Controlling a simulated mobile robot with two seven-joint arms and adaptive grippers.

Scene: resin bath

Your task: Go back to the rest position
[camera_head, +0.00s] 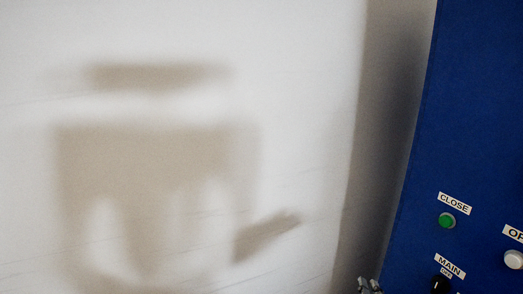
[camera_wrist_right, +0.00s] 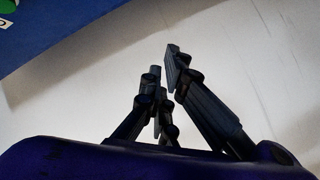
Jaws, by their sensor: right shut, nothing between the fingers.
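My right gripper (camera_head: 368,286) shows only as a small dark tip at the bottom edge of the head view, just left of the blue panel. In the right wrist view, its dark fingers (camera_wrist_right: 166,68) are shut with nothing between them. They point at a pale wall and touch no object that I can see. My left gripper is in neither view.
The blue control panel (camera_head: 465,110) fills the right of the head view. It carries a green CLOSE button (camera_head: 447,221), a white button (camera_head: 514,260) and a black MAIN switch (camera_head: 440,285). The pale wall (camera_head: 300,100) on the left is bare, with shadows on it.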

